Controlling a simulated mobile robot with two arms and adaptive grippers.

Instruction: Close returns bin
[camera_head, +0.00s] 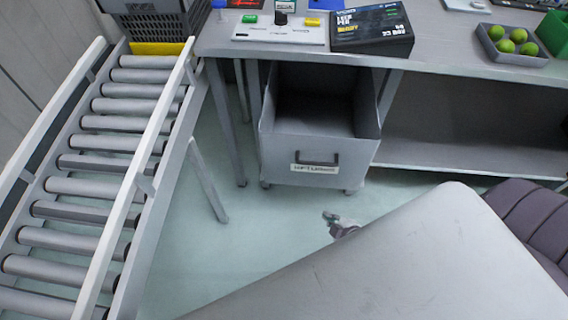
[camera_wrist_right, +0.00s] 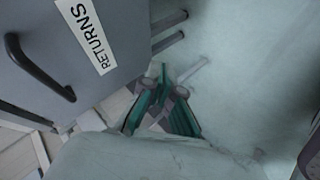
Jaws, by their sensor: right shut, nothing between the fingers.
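The grey returns bin (camera_head: 275,148) stands pulled out from under the workbench, with its open top showing. Its front has a dark handle (camera_head: 318,159) and a white label (camera_head: 316,169). In the right wrist view the bin's front (camera_wrist_right: 115,25) fills the upper left, with the RETURNS label (camera_wrist_right: 88,35) and the dark handle (camera_wrist_right: 38,68). My right gripper (camera_head: 329,216) is shut and empty, low in front of the bin and apart from its handle. Its green-padded fingers (camera_wrist_right: 162,85) show in the wrist view. My left gripper is not in view.
A roller conveyor (camera_head: 100,185) runs along the left, with a dark crate (camera_head: 155,22) at its far end. The workbench (camera_head: 440,56) holds a black box (camera_head: 371,28) and a grey tray (camera_head: 512,54) of green fruit. Pale floor (camera_head: 215,262) lies clear between conveyor and bin.

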